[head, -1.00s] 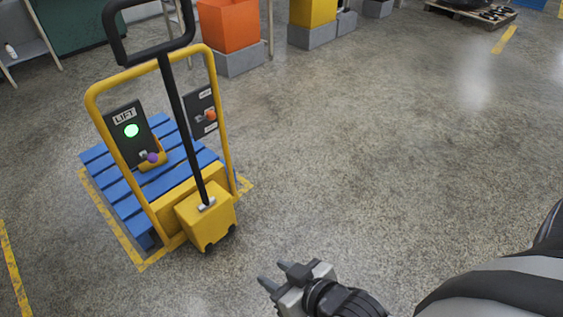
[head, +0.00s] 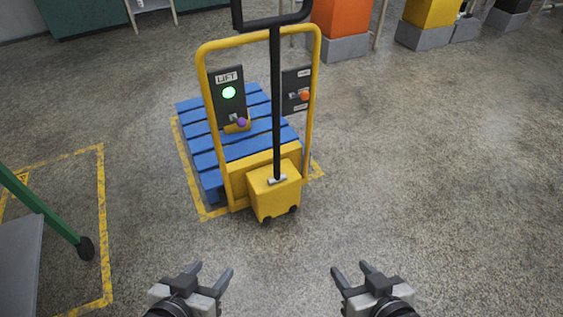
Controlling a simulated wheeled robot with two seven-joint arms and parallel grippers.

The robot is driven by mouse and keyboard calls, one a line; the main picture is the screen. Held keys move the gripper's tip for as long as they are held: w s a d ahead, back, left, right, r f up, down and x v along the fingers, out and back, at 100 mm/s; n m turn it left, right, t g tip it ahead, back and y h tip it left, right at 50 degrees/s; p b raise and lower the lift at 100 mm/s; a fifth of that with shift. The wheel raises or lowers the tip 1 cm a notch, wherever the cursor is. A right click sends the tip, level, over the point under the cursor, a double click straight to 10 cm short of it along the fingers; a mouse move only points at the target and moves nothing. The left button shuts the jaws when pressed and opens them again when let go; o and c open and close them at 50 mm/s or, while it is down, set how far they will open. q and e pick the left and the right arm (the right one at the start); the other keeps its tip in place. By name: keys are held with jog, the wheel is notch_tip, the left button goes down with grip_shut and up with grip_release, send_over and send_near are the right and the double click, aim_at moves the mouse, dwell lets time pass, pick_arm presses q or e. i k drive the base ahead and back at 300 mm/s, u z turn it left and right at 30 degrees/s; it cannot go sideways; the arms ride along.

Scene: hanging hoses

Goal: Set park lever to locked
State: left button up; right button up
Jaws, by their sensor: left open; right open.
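A yellow pallet truck (head: 274,195) with a black tow handle (head: 276,100) stands ahead of me at a blue slatted pallet (head: 206,160). The dark panel on its right (head: 290,80) carries a lever with an orange knob (head: 305,96) between two small white labels, too small to read. The left panel, marked LIFT, has a lit green lamp (head: 229,92) and a lever with a purple knob (head: 242,122). Which lever is the park lever I cannot tell. My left gripper (head: 208,274) and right gripper (head: 352,275) are open and empty, well short of the truck.
Yellow floor lines (head: 107,225) mark bays around the pallet and at the left. A green-framed cart (head: 40,207) with a dark wheel stands at the left edge. Orange (head: 340,15) and yellow bins stand at the back. The floor at the right is clear.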

aim_at(304, 95)
jog(key=u, duration=0.35)
jog(key=i, duration=0.85)
jog(key=u, duration=0.35)
